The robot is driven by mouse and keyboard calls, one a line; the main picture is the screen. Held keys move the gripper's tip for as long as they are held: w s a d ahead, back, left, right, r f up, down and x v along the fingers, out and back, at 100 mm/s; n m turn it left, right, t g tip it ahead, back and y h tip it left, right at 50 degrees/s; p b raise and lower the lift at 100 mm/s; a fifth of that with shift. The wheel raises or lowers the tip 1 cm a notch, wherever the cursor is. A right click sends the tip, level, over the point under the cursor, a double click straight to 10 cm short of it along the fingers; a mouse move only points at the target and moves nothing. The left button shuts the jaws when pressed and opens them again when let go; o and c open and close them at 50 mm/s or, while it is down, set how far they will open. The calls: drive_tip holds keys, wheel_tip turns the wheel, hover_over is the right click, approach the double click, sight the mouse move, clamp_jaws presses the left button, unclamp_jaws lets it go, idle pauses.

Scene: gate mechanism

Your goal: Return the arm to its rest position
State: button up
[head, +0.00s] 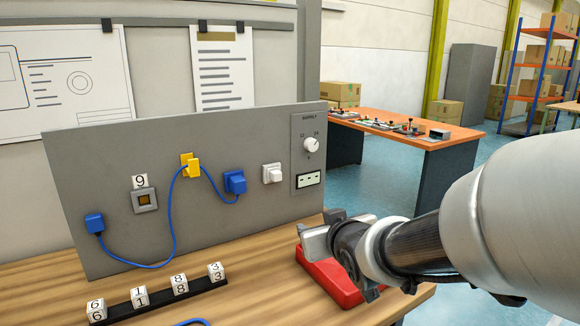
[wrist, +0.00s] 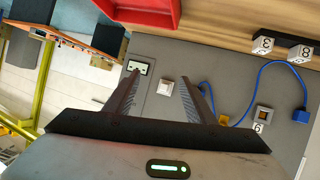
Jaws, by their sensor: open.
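My arm (head: 420,245) reaches in from the right in the head view, over the front right of the workbench. My gripper (head: 315,240) is in front of the grey panel (head: 90,170), above a red tray (head: 335,283). In the wrist view the two dark fingers of my gripper (wrist: 160,76) stand apart with nothing between them. The panel (wrist: 240,65) lies beyond them, with a white switch (wrist: 166,87) seen between the fingers. Part of the red tray is hidden behind my gripper in the head view.
Several numbered cubes stand on a black rail (head: 160,300). An orange-topped table (head: 450,133) stands behind right.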

drive_tip(key=s+d+f+m+g+h, duration=0.15)
drive_tip(key=s+d+g, duration=0.25)
drive_tip(key=s, duration=0.8)
drive_tip(key=s+d+m+g+h, duration=0.1)
drive_tip(key=s+d+m+g, duration=0.3)
drive_tip(key=s, duration=0.9)
wheel_tip(320, 180, up, 22)
drive_tip(key=n+p, duration=0.1)
drive_tip(key=p, duration=2.1)
drive_tip(key=shift+w+d+t, duration=0.3)
drive_tip(key=shift+d, duration=0.1)
drive_tip(key=shift+a+r+n, duration=0.1)
drive_tip(key=shift+n, duration=0.25)
